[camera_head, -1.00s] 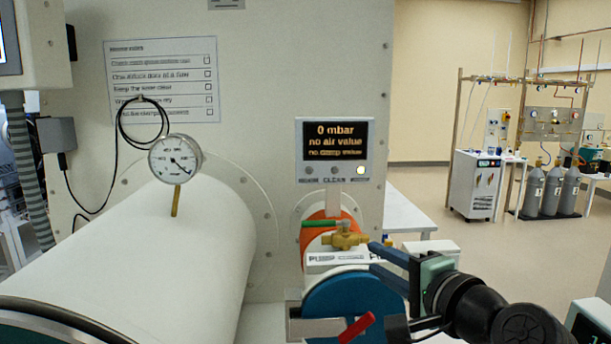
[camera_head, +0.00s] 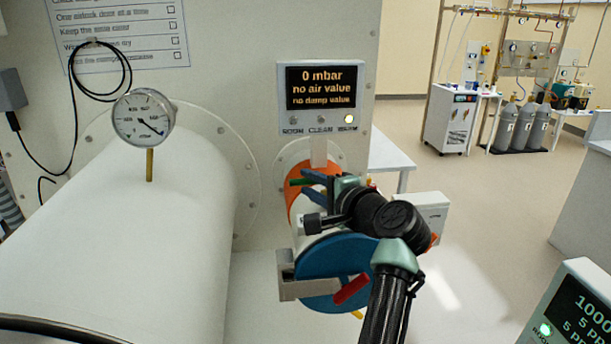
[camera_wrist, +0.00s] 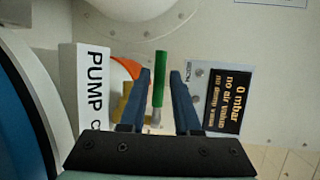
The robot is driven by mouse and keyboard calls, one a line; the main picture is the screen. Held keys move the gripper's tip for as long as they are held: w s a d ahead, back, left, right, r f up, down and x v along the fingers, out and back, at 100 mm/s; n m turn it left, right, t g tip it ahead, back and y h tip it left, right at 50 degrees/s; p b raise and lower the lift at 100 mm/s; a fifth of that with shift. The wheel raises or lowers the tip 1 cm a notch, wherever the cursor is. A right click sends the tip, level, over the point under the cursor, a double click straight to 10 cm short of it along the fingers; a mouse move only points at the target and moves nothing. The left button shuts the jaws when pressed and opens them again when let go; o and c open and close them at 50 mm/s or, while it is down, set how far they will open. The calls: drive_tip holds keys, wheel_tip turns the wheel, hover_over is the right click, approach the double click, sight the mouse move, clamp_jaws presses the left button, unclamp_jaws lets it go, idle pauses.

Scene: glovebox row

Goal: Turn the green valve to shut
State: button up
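The green valve handle (camera_head: 296,182) shows as a short green bar above the orange band of the small airlock, mostly hidden by my gripper in the head view. In the wrist view the green handle (camera_wrist: 159,78) stands lengthwise between my two blue fingers, with narrow gaps on both sides. My gripper (camera_wrist: 161,74) is open around it. The brass valve body (camera_wrist: 131,104) is partly seen behind the left finger. In the head view my gripper (camera_head: 309,185) reaches in from the right over the valve.
A display (camera_head: 321,88) reading 0 mbar is on the wall just above the valve. The blue airlock door (camera_head: 335,262) with a red handle (camera_head: 351,289) is below my gripper. A large white cylinder (camera_head: 160,235) with a gauge (camera_head: 143,117) stands left. The PUMP label (camera_wrist: 93,88) is close to the fingers.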

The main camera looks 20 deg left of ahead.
drive_tip(key=shift+x, duration=1.15)
clamp_jaws()
drive_tip(key=shift+f, duration=0.1)
idle(0.6)
